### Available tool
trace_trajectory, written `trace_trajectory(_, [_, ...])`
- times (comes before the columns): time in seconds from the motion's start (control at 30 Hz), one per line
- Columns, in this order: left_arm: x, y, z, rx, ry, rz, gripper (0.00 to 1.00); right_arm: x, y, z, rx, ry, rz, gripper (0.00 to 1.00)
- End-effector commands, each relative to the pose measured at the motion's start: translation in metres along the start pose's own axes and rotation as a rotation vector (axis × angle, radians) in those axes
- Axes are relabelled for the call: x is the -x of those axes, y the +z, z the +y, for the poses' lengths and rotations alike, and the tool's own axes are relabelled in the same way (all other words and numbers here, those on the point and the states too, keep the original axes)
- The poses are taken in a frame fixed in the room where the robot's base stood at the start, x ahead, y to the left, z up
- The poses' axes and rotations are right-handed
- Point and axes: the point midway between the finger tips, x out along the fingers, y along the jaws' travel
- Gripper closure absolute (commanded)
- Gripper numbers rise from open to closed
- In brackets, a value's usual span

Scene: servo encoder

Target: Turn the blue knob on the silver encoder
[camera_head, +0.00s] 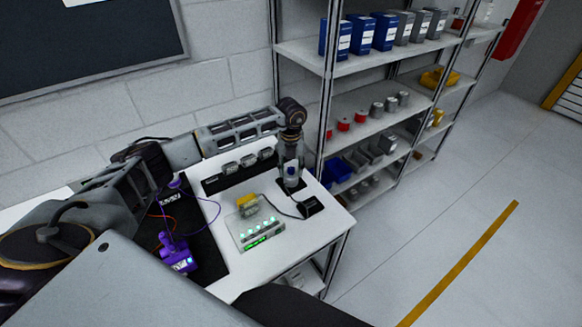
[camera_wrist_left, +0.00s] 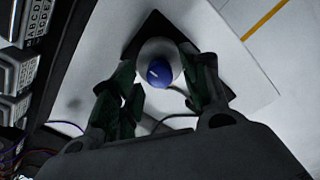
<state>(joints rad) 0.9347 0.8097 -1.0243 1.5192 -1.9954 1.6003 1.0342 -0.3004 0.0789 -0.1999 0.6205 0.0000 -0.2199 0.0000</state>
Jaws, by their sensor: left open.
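The silver encoder (camera_head: 291,181) stands on a dark base near the right side of the white table. Its blue knob (camera_head: 292,170) faces up, just below my left gripper (camera_head: 291,163) in the head view. In the left wrist view, the blue knob (camera_wrist_left: 158,74) with a white mark sits on the round silver encoder (camera_wrist_left: 160,53). The open fingers of my left gripper (camera_wrist_left: 163,92) lie on both sides of the knob and encoder. I cannot tell whether they touch. My right gripper is not in view.
A row of grey modules (camera_head: 240,165) stands along the table's back. A box with green lights (camera_head: 258,232), a yellow-topped device (camera_head: 248,204) and a purple device (camera_head: 177,254) are nearby. A cable (camera_head: 275,207) runs left of the encoder. Shelves (camera_head: 375,100) stand behind at the right.

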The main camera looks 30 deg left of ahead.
Motion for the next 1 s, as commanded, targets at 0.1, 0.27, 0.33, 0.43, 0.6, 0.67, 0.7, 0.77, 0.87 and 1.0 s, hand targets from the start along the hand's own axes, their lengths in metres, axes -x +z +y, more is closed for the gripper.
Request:
trace_trajectory(0.1, [0.0000,0.0000,0.0000,0.000,0.000,0.000,0.54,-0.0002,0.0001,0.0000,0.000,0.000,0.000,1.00])
trace_trajectory(0.27, [0.0002,0.0000,0.0000,0.000,0.000,0.000,0.71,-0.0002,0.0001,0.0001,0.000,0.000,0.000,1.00])
trace_trajectory(0.33, [0.0003,0.0000,0.0000,0.000,0.000,0.000,0.80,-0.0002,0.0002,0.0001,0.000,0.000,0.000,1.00])
trace_trajectory(0.43, [0.0004,0.0001,0.0000,0.000,0.000,0.000,0.93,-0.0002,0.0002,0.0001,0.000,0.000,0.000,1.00])
trace_trajectory(0.6, [0.0004,0.0001,0.0001,-0.001,0.000,0.000,1.00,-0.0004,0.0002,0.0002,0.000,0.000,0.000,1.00])
trace_trajectory(0.67, [0.0004,0.0001,0.0001,-0.004,0.000,0.000,1.00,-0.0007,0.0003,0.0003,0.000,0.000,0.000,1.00])
trace_trajectory(0.7, [0.0004,0.0001,0.0001,-0.008,0.000,0.000,1.00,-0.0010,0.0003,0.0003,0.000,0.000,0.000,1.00])
trace_trajectory(0.77, [0.0003,0.0002,0.0001,-0.015,0.000,0.000,1.00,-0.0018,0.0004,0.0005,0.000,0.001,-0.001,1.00])
trace_trajectory(0.87, [0.0002,0.0004,0.0001,-0.037,0.000,-0.001,1.00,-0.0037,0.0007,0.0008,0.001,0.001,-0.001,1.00])
trace_trajectory(1.0, [0.0002,0.0007,0.0002,-0.087,0.000,-0.002,1.00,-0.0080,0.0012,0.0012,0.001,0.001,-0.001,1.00])
